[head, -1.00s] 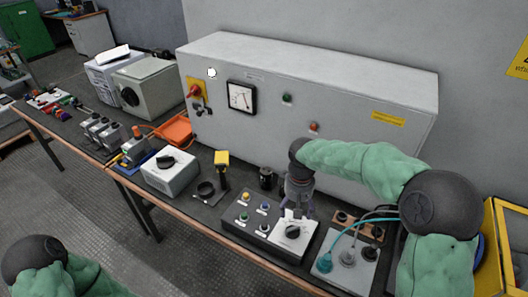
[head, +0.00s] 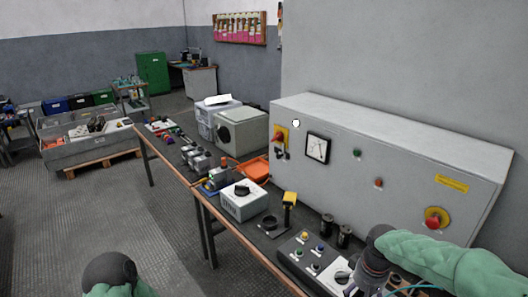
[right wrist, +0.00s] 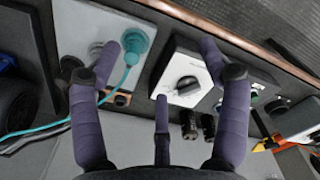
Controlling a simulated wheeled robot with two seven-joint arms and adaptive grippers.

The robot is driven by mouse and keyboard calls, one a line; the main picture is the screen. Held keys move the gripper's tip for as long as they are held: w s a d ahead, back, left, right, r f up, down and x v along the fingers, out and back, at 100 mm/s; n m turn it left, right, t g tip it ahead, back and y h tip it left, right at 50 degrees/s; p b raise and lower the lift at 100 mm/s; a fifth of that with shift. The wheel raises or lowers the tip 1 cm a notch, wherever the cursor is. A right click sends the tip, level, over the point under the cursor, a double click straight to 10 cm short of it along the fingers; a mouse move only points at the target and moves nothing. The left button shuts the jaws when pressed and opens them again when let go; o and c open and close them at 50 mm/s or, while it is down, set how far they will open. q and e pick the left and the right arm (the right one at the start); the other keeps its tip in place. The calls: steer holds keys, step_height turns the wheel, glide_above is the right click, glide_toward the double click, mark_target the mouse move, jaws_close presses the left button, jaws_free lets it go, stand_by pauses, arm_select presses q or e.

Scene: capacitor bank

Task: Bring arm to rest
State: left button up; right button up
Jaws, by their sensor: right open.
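My right arm comes in from the lower right in the head view, green-sleeved. My right gripper (head: 368,282) points down beside the white panel with a black knob (head: 341,278), and its fingertips are cut off or hidden there. In the right wrist view the purple fingers of my right gripper (right wrist: 165,80) are spread open with nothing between them. The knob panel (right wrist: 182,92) lies beyond the fingers, with a grey plate carrying a teal plug (right wrist: 136,46) to its left. Of my left arm only a dark joint and green sleeve show at the bottom left; its gripper is out of view.
A large grey cabinet (head: 400,170) with a meter and buttons stands behind the bench. Along the bench are a white knob box (head: 244,206), a yellow-topped device (head: 290,200), an orange tray (head: 256,170) and small parts.

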steer(key=s+a+f+y, duration=0.1)
steer(key=a+f, duration=0.4)
steer(key=f, duration=0.4)
steer(key=s+a+f+y, duration=0.2)
steer(key=a+f, duration=0.4)
steer(key=f, duration=0.3)
steer(key=s+a+f+m, duration=0.1)
steer(key=s+a+f, duration=0.2)
steer(key=s+f, duration=0.3)
steer(key=s+a+f+m, duration=0.2)
steer(key=s+a+f, duration=0.1)
steer(key=s+f, duration=0.3)
steer(key=shift+s+a+y, duration=0.25)
steer(key=shift+s+y, duration=0.15)
steer(key=shift+s, duration=0.1)
